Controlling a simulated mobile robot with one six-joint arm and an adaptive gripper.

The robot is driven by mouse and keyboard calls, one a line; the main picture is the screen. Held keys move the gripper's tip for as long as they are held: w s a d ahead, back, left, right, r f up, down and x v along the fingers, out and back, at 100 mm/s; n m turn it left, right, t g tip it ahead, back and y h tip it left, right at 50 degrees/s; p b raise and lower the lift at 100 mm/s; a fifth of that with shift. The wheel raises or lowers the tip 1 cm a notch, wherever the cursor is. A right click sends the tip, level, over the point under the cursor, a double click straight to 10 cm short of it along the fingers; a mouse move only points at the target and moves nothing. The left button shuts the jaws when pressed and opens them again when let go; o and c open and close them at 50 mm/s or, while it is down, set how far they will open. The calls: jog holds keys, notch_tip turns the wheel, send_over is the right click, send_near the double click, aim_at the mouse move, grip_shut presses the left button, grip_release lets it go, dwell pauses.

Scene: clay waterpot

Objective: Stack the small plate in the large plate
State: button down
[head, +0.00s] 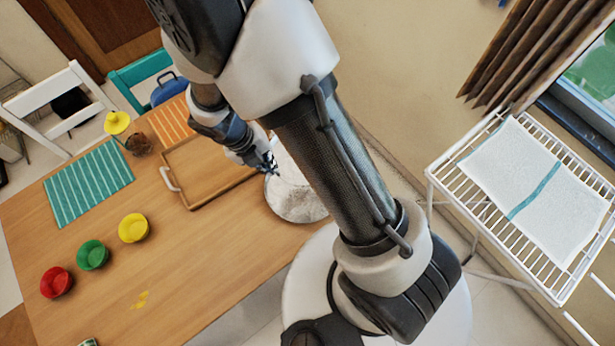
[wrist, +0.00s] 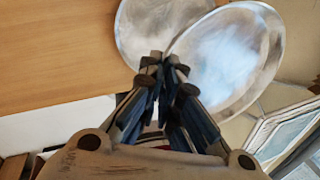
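Two round, pale metallic plates show in the wrist view. The nearer plate (wrist: 235,60), which I take for the small one, is tilted and overlaps the other plate (wrist: 150,28), which lies at the table's edge. My gripper (wrist: 164,62) has its fingertips close together on the near plate's rim and looks shut on it. In the head view my gripper (head: 270,165) is beside a plate (head: 293,195) at the table's right edge, and my arm hides part of it. The plates' sizes are hard to compare.
A wooden tray (head: 205,170) with a white handle lies left of the gripper. Red (head: 56,282), green (head: 92,254) and yellow (head: 134,228) bowls stand on the table. A teal striped mat (head: 88,188) lies behind them. A white wire rack (head: 440,180) stands at right.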

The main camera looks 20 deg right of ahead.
aim_at(280, 197)
notch_tip(280, 197, down, 20)
jog(key=b, duration=0.8)
jog(key=shift+a, duration=0.15)
jog(key=shift+f, duration=0.2)
jog(key=c, duration=2.3)
grip_release()
jog(key=shift+o, duration=1.1)
